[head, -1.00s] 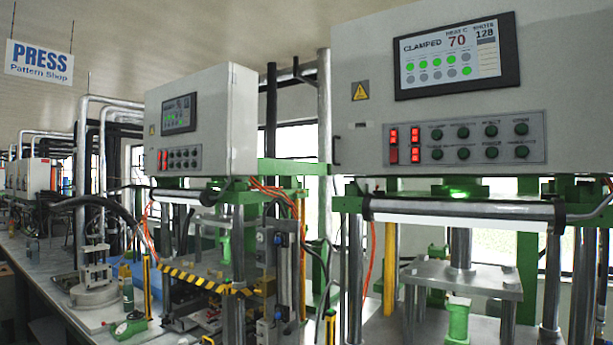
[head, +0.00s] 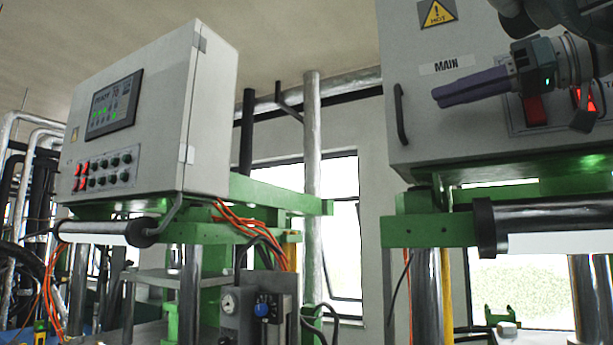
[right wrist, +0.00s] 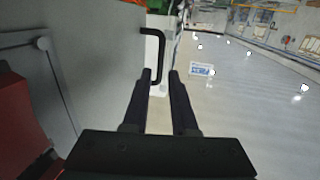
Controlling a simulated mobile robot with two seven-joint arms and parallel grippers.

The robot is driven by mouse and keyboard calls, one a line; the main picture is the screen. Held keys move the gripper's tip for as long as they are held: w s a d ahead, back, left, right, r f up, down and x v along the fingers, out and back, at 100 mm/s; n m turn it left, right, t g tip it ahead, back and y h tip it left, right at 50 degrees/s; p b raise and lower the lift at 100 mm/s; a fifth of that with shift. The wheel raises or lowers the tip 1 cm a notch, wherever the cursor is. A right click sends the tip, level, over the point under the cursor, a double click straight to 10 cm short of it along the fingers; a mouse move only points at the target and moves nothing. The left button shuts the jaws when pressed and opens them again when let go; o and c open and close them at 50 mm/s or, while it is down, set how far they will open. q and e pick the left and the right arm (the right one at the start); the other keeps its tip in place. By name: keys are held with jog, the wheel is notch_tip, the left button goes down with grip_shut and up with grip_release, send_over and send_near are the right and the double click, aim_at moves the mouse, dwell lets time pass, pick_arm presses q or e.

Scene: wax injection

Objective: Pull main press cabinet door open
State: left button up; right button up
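The main press cabinet (head: 450,125) is a pale grey box with a "MAIN" label at the right of the head view. Its door looks shut. A black bar handle (head: 400,115) stands upright at the door's left edge; it also shows in the right wrist view (right wrist: 161,60). My right gripper (head: 437,98) is in front of the door, its fingertips pointing left and stopping short of the handle. In the right wrist view its fingers (right wrist: 161,74) are apart and empty, with the handle lined up between and beyond the tips. My left gripper is not in view.
A second press cabinet (head: 150,120) with a screen and buttons stands to the left. Green frame beams (head: 428,231) and a dark roller (head: 550,215) lie below the main cabinet. Open space lies between the two cabinets, before a window (head: 345,230).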

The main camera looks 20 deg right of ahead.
jog(key=r, duration=0.1)
jog(key=p, duration=0.7)
send_over(401, 128)
jog(key=shift+w+d+r+t, duration=0.15)
jog(key=shift+w+d+t, duration=0.05)
jog(key=shift+w+t, duration=0.1)
jog(key=shift+s, duration=0.1)
grip_shut()
dwell(0.7)
